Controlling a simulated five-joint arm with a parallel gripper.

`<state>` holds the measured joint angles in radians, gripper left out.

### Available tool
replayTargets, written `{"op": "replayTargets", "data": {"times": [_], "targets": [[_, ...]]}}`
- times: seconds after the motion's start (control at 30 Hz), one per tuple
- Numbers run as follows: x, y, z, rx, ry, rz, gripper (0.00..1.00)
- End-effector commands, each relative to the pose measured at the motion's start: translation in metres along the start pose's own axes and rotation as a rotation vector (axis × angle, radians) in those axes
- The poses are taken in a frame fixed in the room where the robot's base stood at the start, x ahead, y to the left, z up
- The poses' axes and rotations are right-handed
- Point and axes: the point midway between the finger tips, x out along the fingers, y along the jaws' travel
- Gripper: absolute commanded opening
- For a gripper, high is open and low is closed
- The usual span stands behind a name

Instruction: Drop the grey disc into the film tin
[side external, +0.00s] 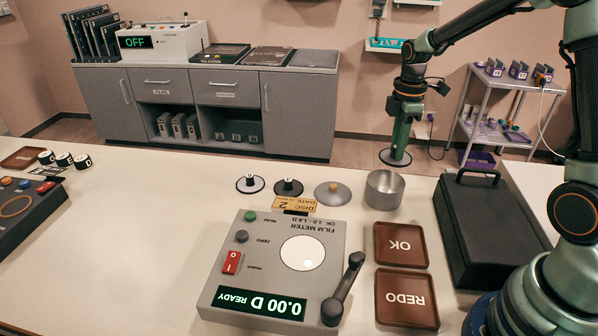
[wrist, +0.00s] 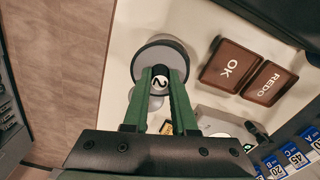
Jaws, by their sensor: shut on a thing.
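In the side view the held disc (side external: 395,160) hangs level, apart from the table, above and slightly right of the film tin (side external: 384,191). The film tin is an open silver cylinder standing on the table. In the wrist view the disc covers most of what is beneath it.
Two more knobbed discs (side external: 250,185) (side external: 288,188) lie further left. The film meter (side external: 262,270) stands in front, with brown OK (side external: 400,246) and REDO (side external: 407,299) trays beside it. A black case (side external: 490,232) is at right. The table's left middle is clear.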

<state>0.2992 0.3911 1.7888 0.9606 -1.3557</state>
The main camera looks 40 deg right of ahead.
Motion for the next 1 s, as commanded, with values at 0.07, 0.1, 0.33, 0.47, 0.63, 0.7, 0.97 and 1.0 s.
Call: {"op": "replayTargets", "data": {"times": [0.07,0.1,0.33,0.47,0.63,0.7,0.97,1.0], "targets": [[0.007,-0.001,0.001,0.000,-0.001,-0.003,0.00],[0.011,-0.001,0.000,0.000,-0.001,-0.003,0.00],[0.037,-0.001,0.000,0.000,-0.001,-0.005,0.00],[0.048,-0.001,0.000,0.001,-0.001,-0.003,0.00],[0.056,-0.001,0.000,0.001,0.000,-0.001,0.00],[0.056,0.000,0.000,0.001,0.000,-0.001,0.00],[0.057,0.000,0.000,0.001,0.000,-0.001,0.41],[0.057,0.000,0.000,0.001,0.000,-0.001,0.56]]}}
